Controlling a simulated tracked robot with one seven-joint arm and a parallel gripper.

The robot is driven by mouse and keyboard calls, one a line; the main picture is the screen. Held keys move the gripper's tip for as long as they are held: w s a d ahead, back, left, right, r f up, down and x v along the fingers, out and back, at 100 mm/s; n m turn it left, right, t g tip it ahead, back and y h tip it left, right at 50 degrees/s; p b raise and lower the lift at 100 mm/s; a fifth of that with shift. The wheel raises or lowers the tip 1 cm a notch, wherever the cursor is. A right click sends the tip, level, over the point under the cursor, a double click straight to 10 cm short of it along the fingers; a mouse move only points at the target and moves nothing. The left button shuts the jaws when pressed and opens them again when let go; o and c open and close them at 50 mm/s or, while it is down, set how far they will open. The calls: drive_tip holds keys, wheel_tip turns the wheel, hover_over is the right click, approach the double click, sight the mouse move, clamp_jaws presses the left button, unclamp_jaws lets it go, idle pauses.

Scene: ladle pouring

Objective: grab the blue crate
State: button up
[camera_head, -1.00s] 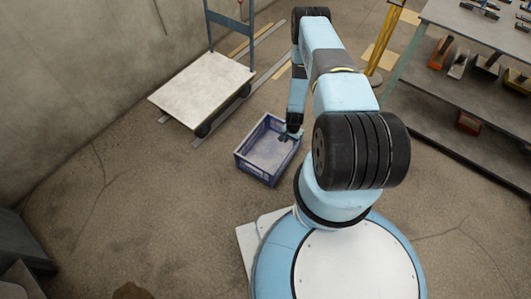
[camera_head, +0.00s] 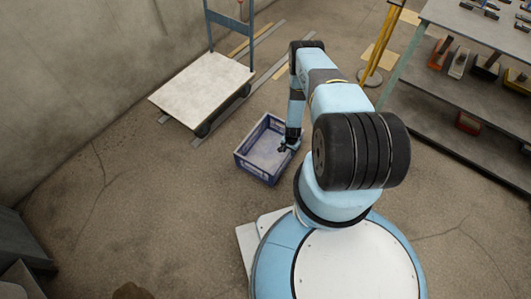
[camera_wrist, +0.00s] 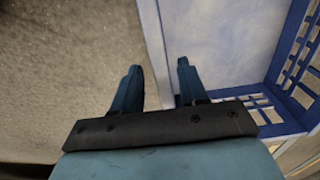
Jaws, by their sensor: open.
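The blue crate (camera_head: 246,158) stands upright on the floor, open at the top, and looks empty. My gripper (camera_head: 287,147) is at the crate's right side, by its rim. In the wrist view my gripper (camera_wrist: 157,80) is open, its two fingers apart. The crate's blue wall edge (camera_wrist: 152,40) runs between the fingers, with the left finger over the bare floor outside and the right finger over the crate's inside. I cannot tell whether either finger touches the wall.
A flat trolley (camera_head: 200,88) with a blue handle stands behind the crate, near the wall. A grey shelf rack (camera_head: 460,90) with tools is at the right. A yellow post (camera_head: 383,45) stands beside it. The floor left of the crate is clear.

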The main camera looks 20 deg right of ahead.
drive_tip(key=shift+f, duration=1.85)
drive_tip(key=shift+c, duration=0.2)
clamp_jaws()
